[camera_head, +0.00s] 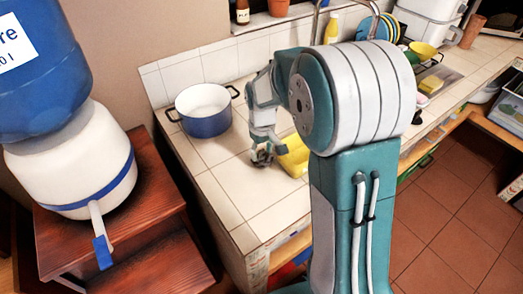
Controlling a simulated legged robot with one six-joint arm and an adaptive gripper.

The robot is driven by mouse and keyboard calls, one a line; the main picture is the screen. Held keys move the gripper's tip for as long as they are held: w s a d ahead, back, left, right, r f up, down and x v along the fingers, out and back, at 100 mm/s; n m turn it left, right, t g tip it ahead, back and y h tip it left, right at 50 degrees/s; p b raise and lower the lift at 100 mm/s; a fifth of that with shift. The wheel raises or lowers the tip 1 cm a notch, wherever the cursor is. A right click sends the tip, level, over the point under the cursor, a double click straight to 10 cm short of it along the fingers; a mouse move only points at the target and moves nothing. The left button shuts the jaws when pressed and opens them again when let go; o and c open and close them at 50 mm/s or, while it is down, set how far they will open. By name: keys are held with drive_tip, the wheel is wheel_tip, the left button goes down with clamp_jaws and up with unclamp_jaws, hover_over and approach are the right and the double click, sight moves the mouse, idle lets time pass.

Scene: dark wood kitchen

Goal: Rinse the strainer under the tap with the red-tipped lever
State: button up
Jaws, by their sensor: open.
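My gripper (262,155) hangs low over the tiled counter, right of a blue pot, with its fingers apart and nothing seen between them. A yellow bowl-shaped thing with a handle (423,52), possibly the strainer, is at the sink area on the right, far from my gripper; I cannot tell whether it has holes. A curved metal tap pipe (317,15) rises behind my arm. Its base and any red-tipped lever are hidden or too small to see. My arm covers much of the sink area.
A blue pot with a white inside (205,112) stands left of my gripper. A yellow object (297,158) lies just right of it, partly behind my arm. A water dispenser with a blue-tipped spout (100,240) stands at left. The front left counter is clear.

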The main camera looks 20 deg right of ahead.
sight(262, 150)
wheel_tip(262, 150, up, 12)
drive_tip(key=s+r+m+t, duration=0.1)
drive_tip(key=s+r+t, duration=0.1)
drive_tip(key=s, duration=0.9)
drive_tip(key=s+r+m+t, duration=0.2)
drive_tip(key=s+t, duration=0.1)
drive_tip(key=s, duration=0.8)
drive_tip(key=shift+s+a+r+m+t, duration=0.3)
drive_tip(key=shift+s+a, duration=0.05)
drive_tip(key=shift+a, duration=0.1)
drive_tip(key=shift+c, duration=0.3)
